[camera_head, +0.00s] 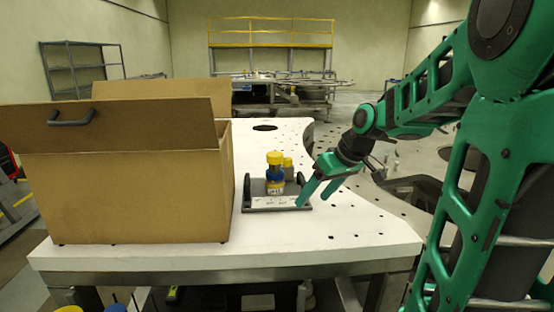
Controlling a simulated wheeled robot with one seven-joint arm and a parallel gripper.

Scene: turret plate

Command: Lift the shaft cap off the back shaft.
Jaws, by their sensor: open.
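A dark turret plate (262,209) with a pale labelled front strip lies on the white table. A taller stack (275,173) with a yellow top (274,158) and blue and yellow bands stands upright on it. Behind it and to the right is a shorter grey shaft (289,172) with a yellow cap (288,161) on top, the shaft cap on the back shaft. The stack partly hides this shaft. My green gripper (311,201) is open and empty, with its fingers pointing down and left, to the right of the shafts and apart from the yellow cap.
A big open cardboard box (130,195) stands on the table (340,235) to the left of the plate. The plate has dark upright handles (246,191) at its sides. The table to the front and right is clear, with small holes.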

